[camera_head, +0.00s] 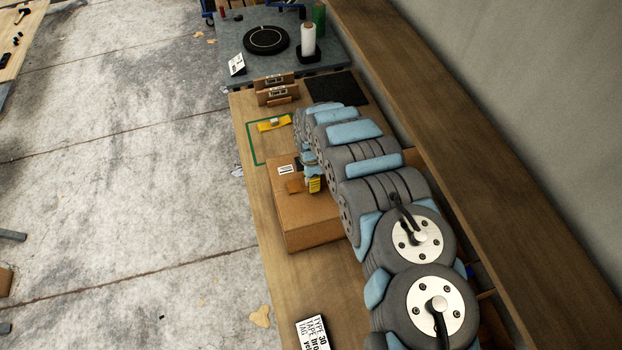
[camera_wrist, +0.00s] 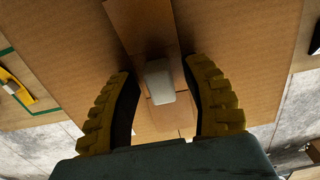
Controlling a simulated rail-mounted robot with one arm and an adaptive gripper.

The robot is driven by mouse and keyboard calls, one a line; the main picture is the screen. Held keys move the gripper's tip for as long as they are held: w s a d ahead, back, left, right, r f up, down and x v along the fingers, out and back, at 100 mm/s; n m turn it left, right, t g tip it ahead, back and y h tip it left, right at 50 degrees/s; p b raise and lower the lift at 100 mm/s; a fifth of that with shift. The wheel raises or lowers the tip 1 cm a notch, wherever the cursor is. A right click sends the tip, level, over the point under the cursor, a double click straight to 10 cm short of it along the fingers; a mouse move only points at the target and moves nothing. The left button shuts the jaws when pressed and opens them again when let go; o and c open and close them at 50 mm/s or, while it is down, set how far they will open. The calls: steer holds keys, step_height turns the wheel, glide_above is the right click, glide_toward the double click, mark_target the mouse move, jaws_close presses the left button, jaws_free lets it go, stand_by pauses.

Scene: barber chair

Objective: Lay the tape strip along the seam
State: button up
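A closed cardboard box (camera_head: 303,222) stands on the wooden table, partly hidden by my arm. In the wrist view its top (camera_wrist: 240,60) fills most of the picture. A brown tape strip (camera_wrist: 168,118) with a pale grey grip block (camera_wrist: 159,82) shows over the box top; its brown end also shows in the head view (camera_head: 295,186). I cannot tell whether it touches the box. My gripper (camera_wrist: 162,72) has its yellow-ribbed fingers on both sides of the block, with narrow gaps visible. In the head view my gripper (camera_head: 314,184) is low over the box. The seam is partly covered.
A yellow strip with a grey block (camera_head: 274,123) lies in a green outline behind the box. Beyond are a wooden holder (camera_head: 276,90), a black mat (camera_head: 328,88) and a turntable (camera_head: 265,40). A printed card (camera_head: 313,332) lies in front. A wooden ledge runs along the right.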

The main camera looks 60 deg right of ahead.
stand_by(0.3)
steer(key=shift+r, duration=6)
steer(key=shift+w, duration=0.1)
